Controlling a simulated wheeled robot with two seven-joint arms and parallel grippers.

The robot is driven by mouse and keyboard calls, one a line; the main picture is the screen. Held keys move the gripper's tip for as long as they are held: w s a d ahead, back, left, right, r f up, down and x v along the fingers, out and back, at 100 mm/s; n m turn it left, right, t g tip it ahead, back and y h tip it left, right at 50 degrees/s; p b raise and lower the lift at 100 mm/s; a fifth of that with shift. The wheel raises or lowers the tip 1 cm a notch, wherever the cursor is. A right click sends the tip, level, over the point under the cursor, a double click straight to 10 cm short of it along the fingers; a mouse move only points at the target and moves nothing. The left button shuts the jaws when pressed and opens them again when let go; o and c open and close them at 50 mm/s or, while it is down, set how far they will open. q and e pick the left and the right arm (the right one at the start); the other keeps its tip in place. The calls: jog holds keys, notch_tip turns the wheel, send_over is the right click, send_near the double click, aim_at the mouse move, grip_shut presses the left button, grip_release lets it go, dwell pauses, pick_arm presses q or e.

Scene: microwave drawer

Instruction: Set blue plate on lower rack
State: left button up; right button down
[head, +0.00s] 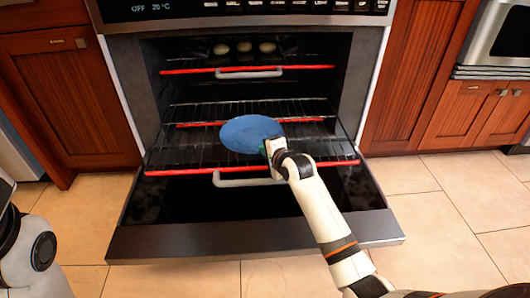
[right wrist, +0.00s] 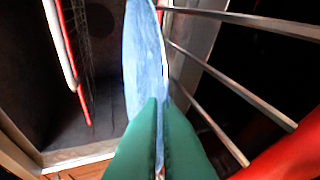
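The blue plate (head: 245,133) is over the lower rack (head: 190,157) of the open oven, roughly flat in the head view. My right gripper (head: 272,147) is at the plate's near right edge. In the right wrist view, the green fingers of the right gripper (right wrist: 158,125) are closed on the rim of the plate (right wrist: 146,55). I cannot tell whether the plate touches the rack bars. The lower rack is pulled out over the door and has a red front bar and a pale handle. My left gripper is not in view; only part of the left arm shows.
The oven door (head: 250,235) is folded down. A middle rack (head: 245,111) sits behind the plate, and an upper rack (head: 190,69) with several round items (head: 244,47) is above. Wooden cabinets (head: 425,60) flank the oven. The lower rack's left side is bare.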

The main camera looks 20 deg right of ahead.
jog(key=c, duration=1.9)
grip_release()
jog(key=shift+f, duration=0.1)
jog(key=shift+c, duration=0.2)
